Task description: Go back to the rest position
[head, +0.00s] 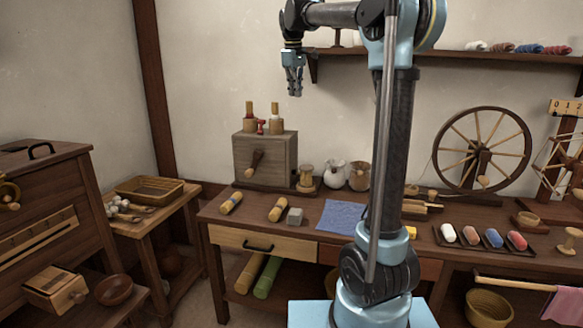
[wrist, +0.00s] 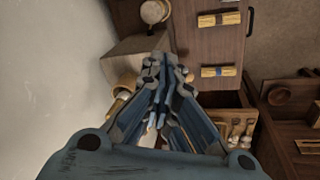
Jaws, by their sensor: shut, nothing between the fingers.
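My gripper (head: 295,88) hangs in the air with its fingers down in the head view, in front of the pale wall and above the wooden quern box (head: 265,158). Its fingers are shut and empty. In the wrist view my gripper (wrist: 158,75) fills the middle, with the quern box (wrist: 140,45) partly hidden behind it. My arm reaches up and to the left from its base, and its upper part leaves the top of the head view.
A spinning wheel (head: 482,150) stands at right. A wall shelf (head: 450,57) runs behind my arm. A cabinet (head: 45,190) stands at left.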

